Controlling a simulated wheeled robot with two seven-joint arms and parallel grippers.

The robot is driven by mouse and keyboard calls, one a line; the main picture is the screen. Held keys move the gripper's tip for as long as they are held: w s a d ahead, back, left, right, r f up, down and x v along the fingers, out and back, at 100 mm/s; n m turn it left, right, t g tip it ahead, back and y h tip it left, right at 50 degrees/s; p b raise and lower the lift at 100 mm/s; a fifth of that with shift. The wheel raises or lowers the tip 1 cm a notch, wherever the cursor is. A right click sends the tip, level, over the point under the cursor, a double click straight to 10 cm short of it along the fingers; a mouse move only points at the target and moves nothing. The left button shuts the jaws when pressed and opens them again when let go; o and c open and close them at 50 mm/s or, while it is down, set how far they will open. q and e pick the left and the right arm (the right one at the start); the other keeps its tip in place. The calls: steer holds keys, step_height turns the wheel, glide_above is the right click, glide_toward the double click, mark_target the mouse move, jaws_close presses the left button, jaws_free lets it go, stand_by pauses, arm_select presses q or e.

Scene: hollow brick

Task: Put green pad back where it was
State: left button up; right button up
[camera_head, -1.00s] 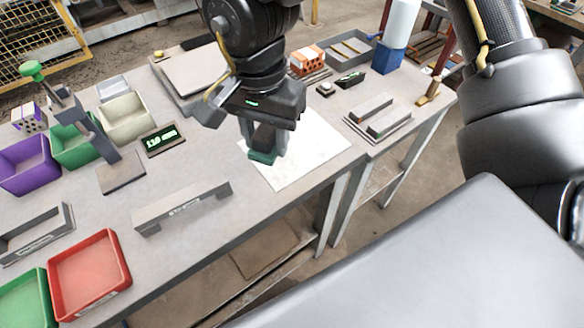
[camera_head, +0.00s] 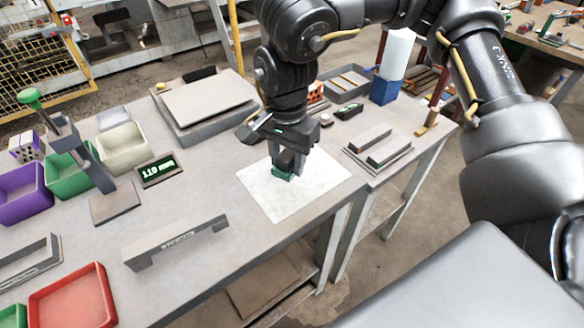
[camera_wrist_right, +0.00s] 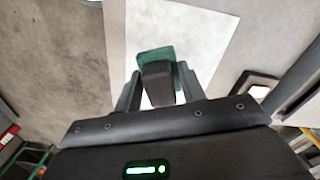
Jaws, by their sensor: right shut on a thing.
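The green pad (camera_head: 283,174) is between the fingertips of my right gripper (camera_head: 287,165), over the white sheet (camera_head: 262,200) on the table. In the right wrist view the pad (camera_wrist_right: 157,56) shows as a green piece with a dark block on it, between the two fingers of the gripper (camera_wrist_right: 158,85). The gripper is shut on it and points down. I cannot tell whether the pad touches the sheet. My left gripper is not in view.
A grey bridge-shaped gauge (camera_head: 178,243) lies left of the sheet, and a display (camera_head: 158,170) reads 110 mm. A grey platform (camera_head: 205,105) stands behind. A tray with two bars (camera_head: 377,150) is at right. Purple (camera_head: 24,195), green and red (camera_head: 72,300) bins line the left.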

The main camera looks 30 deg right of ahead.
mark_target(291, 171)
steer(key=shift+w+d+f, duration=0.35)
steer(key=shift+f, duration=0.25)
steer(key=shift+w+d+f, duration=0.3)
steer(key=shift+d+f, duration=0.05)
steer(key=shift+f, duration=0.25)
steer(key=f, duration=0.3)
steer(key=shift+w+d+f, duration=0.15)
steer(key=shift+d, duration=0.05)
steer(key=shift+f, duration=0.15)
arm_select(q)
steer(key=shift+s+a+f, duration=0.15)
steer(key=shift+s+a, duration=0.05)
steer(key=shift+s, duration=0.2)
arm_select(e)
steer(key=shift+f, duration=0.1)
